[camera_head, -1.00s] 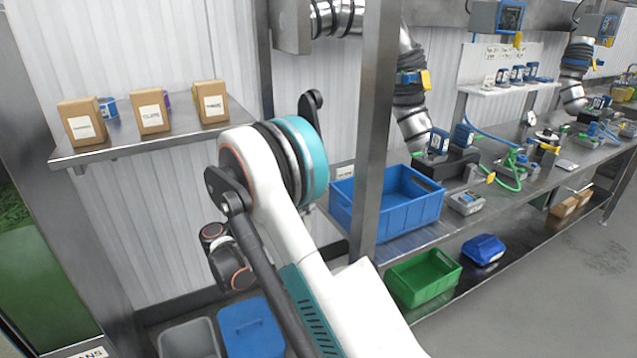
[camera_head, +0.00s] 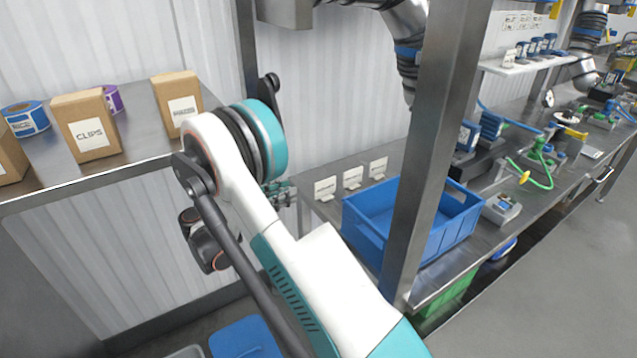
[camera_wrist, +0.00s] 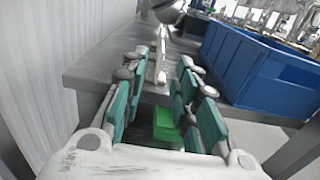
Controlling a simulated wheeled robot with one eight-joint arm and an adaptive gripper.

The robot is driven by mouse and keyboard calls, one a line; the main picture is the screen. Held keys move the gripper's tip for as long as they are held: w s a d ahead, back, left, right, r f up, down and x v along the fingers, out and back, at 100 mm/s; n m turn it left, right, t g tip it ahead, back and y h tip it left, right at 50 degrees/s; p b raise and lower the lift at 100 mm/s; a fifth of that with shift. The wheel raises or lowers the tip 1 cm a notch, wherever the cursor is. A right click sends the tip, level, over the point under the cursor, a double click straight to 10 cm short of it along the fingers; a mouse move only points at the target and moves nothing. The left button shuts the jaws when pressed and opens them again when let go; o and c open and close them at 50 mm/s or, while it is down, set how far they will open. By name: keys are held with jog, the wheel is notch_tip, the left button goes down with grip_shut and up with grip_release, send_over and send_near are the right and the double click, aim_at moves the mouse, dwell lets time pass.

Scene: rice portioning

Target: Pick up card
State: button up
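Three small white cards with dark print stand upright in a slanting row on the metal bench in the head view: a left card (camera_head: 326,188), a middle card (camera_head: 352,177) and a right card (camera_head: 377,168). Their print is too small to read. My gripper (camera_head: 281,191) is mostly hidden behind my arm, just left of the cards. In the wrist view my gripper (camera_wrist: 160,88) is open, teal-padded fingers apart, with nothing held. Thin pale upright shapes, seemingly the cards edge-on, stand on the bench ahead, between and beyond the fingertips.
A blue bin (camera_head: 440,235) stands right of the cards, beside a metal post (camera_head: 435,150). It also shows in the wrist view (camera_wrist: 255,75). A shelf (camera_head: 140,140) at left holds cardboard boxes, one marked CLIPS (camera_head: 87,124), and tape rolls. A green bin (camera_wrist: 166,125) sits below.

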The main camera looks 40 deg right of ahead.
jog(key=p, duration=0.1)
send_near(326, 180)
jog(key=d, duration=0.5)
jog(key=shift+s+d+f+p, duration=0.1)
jog(key=shift+d+p, duration=0.2)
jog(key=shift+d, duration=0.95)
jog(key=shift+s+d+p, duration=0.1)
jog(key=shift+d+p, duration=0.2)
jog(key=shift+d, duration=0.95)
jog(key=shift+c, duration=0.6)
grip_shut()
